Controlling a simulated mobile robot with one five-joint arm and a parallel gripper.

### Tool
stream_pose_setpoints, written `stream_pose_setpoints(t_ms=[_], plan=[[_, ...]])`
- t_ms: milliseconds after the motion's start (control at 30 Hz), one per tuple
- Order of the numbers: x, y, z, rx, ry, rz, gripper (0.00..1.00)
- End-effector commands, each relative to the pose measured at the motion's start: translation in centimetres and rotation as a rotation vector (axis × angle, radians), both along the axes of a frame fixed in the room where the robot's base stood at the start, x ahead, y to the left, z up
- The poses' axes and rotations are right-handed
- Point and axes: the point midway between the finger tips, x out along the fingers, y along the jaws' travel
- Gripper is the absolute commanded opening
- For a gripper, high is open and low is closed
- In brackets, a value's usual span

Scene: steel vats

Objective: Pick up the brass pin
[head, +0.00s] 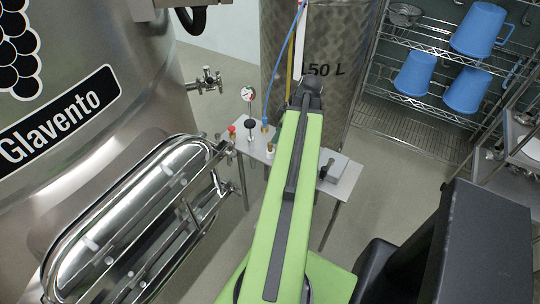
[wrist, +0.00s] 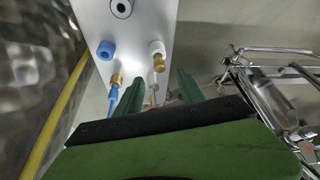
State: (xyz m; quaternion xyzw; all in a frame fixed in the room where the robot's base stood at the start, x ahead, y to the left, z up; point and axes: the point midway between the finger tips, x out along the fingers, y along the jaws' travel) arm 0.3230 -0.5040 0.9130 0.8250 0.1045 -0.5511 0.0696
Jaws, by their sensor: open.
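In the wrist view two brass parts show over a pale plate (wrist: 148,22). One brass piece (wrist: 158,64) sticks out of a white collar, and another brass piece (wrist: 117,80) meets a blue part at the left. I cannot tell which is the pin. My gripper (wrist: 158,84) is open, its dark green fingers pointing toward the plate. The white-collared brass piece lies between the finger directions, apart from both tips. A thin stem with red shows between the fingers, partly hidden. In the head view a small brass part (head: 269,147) stands on the plate (head: 258,155); my arm hides the gripper.
A red knob (head: 231,130), black knob (head: 250,124) and blue fitting (head: 265,125) stand on the plate. The Glavento vat (head: 110,130) with its hatch is left; another vat (head: 335,45) is behind. A wire rack (head: 405,100) with blue jugs stands at back right.

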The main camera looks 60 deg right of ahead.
Motion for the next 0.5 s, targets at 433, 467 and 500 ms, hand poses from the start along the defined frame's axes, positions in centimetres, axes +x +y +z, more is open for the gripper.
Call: stream_pose_setpoints(t_ms=[433,467,500], plan=[[1.7,0.4,-4.3,0.000,0.000,0.001,0.46],[1.8,0.4,-4.8,0.000,0.000,0.001,0.46],[2.1,0.4,-5.5,-0.001,0.000,0.002,0.46]])
